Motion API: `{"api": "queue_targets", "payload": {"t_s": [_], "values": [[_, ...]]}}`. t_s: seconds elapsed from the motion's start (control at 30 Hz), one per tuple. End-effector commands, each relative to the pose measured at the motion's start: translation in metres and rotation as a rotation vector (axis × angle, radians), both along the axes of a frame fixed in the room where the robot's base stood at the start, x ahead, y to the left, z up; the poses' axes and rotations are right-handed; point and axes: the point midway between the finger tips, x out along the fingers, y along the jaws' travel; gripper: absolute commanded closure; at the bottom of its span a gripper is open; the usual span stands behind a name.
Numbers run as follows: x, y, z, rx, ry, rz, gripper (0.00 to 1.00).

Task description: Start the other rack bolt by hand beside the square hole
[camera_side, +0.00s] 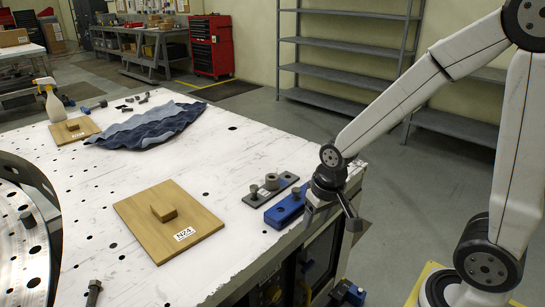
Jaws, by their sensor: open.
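My gripper (331,219) is open at the table's right edge, its fingers pointing down, with nothing visible between them. Just left of it a blue bar (284,212) lies on the table with a dark bolt-like knob (296,193) on top. My gripper partly hides its right end. Behind it lies a dark grey bar (286,183) carrying a round collar (272,181) and a small knob (254,190). I cannot tell which part is the rack bolt. No square hole can be made out. A loose dark bolt (93,290) is at the front left.
A large round metal plate with holes (25,250) stands at the left edge. A wooden board with a block and label (135,215) lies mid-table. A blue cloth (150,127), spray bottle (50,100) and small dark parts (125,108) are farther back. Bare table surrounds the board.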

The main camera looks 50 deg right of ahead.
Motion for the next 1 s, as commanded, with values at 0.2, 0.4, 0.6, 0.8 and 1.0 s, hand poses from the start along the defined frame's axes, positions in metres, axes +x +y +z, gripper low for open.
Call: {"api": "queue_targets", "payload": {"t_s": [0.2, 0.4, 0.6, 0.8, 1.0], "values": [[0.036, -0.018, 0.014, 0.052, 0.045, -0.333, 0.41], [0.066, -0.036, 0.028, 0.092, 0.085, -0.655, 0.41], [0.093, -0.057, 0.042, 0.120, 0.121, -0.977, 0.41], [0.111, -0.075, 0.053, 0.135, 0.148, -1.235, 0.41], [0.118, -0.082, 0.058, 0.138, 0.159, -1.350, 0.41]]}}
